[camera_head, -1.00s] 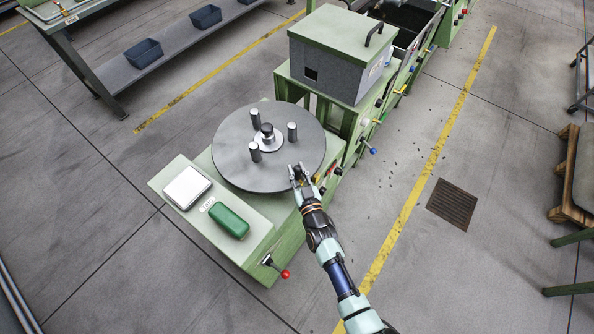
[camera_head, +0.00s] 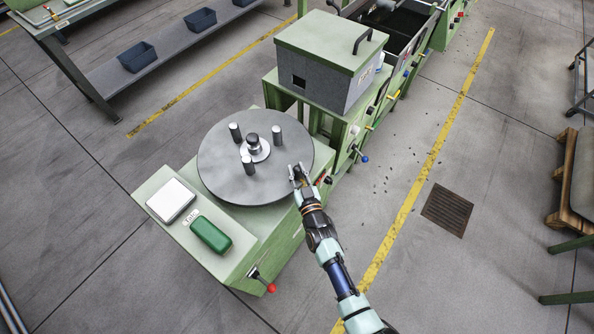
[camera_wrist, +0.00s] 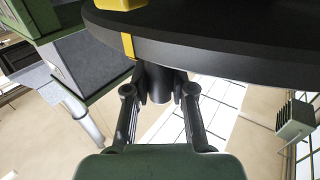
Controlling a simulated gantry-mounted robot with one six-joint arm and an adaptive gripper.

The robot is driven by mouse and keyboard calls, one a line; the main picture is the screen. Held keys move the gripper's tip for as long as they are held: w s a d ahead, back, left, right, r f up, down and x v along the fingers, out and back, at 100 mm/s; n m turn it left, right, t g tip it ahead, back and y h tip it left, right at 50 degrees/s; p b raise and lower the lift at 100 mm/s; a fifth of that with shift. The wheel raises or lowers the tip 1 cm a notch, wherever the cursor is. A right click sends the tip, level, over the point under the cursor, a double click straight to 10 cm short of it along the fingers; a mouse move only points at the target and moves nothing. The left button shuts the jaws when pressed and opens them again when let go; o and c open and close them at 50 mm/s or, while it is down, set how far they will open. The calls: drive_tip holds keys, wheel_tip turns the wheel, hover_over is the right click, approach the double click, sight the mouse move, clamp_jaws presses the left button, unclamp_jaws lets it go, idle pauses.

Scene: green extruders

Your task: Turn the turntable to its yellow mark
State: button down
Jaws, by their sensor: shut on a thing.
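The turntable is a round grey disc (camera_head: 220,175) on a green machine, with a centre knob (camera_head: 253,142) and three upright pegs (camera_head: 275,135). My gripper (camera_head: 297,172) is at the disc's lower right edge. In the wrist view, the dark disc rim (camera_wrist: 220,55) crosses the top, and my gripper (camera_wrist: 159,95) has its fingers on either side of a dark post (camera_wrist: 158,82) at the rim, shut on it. A yellow stripe (camera_wrist: 128,46) runs down the rim just left of the post. A yellow block (camera_wrist: 120,3) above it is cut off.
A white pad (camera_head: 170,200) and a green case (camera_head: 210,234) lie beside the disc. A red-knobbed lever (camera_head: 268,287) sticks out at the front. A grey box with a green lid (camera_head: 325,75) stands behind. Open floor with a drain grate (camera_head: 447,209) lies right.

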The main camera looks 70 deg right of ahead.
drive_tip(key=c, duration=0.9)
unclamp_jaws()
drive_tip(key=shift+c, duration=0.2)
drive_tip(key=shift+s, duration=0.1)
drive_tip(key=v, duration=1.2)
